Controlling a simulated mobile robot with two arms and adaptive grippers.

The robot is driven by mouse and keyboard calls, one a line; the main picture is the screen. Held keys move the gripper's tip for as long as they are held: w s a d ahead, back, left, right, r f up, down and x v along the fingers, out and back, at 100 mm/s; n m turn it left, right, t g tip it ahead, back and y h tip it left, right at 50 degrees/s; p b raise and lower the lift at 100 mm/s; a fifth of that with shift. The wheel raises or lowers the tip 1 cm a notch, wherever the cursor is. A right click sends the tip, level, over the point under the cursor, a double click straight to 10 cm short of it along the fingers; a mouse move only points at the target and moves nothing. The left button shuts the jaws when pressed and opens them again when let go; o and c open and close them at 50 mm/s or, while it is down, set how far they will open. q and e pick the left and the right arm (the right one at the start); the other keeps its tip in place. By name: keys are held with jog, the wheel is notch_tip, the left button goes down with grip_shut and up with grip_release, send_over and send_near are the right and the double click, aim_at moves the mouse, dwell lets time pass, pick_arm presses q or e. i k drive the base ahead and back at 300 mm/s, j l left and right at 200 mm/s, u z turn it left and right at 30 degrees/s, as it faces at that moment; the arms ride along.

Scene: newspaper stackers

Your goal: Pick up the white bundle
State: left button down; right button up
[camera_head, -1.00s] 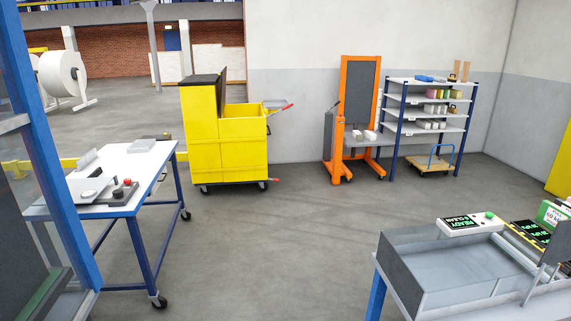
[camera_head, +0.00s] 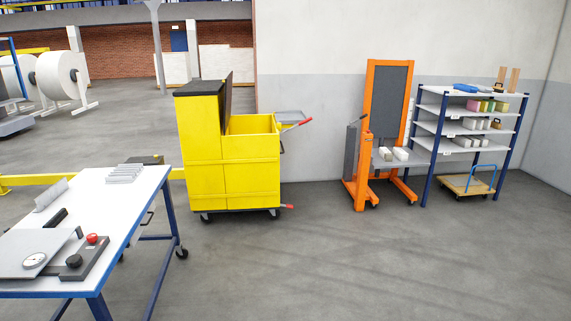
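Two small whitish bundles, a left one (camera_head: 385,154) and a right one (camera_head: 400,154), lie side by side on the grey platform of the orange lifter (camera_head: 367,110). More whitish blocks (camera_head: 468,142) sit on a lower level of the blue-posted shelf rack (camera_head: 426,150). A low pale grey stack (camera_head: 125,173) lies on the far end of the white-topped table (camera_head: 98,212) at the left. I cannot tell which of these is the white bundle. Neither of my grippers shows in this view.
A yellow wheeled cart (camera_head: 203,150) with an open lid and red-tipped handle stands between the table and lifter. A flat trolley (camera_head: 466,185) is under the rack. A scale (camera_head: 34,260) sits on the table. The grey floor (camera_head: 340,265) ahead is clear.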

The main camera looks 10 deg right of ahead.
aim_at(387, 155)
jog(key=i+z, duration=0.1)
jog(key=i, duration=0.5)
jog(key=i+j+z, duration=0.1)
jog(key=i, duration=0.5)
jog(key=i+j+z, duration=0.1)
jog(key=i, duration=0.45)
jog(key=i+l+z, duration=0.2)
jog(key=i+z, duration=0.15)
jog(key=i, duration=0.3)
jog(key=i+z, duration=0.35)
jog(key=i, duration=0.35)
jog(key=i+j+z, duration=0.15)
jog(key=i+z, duration=0.2)
jog(key=i, duration=0.35)
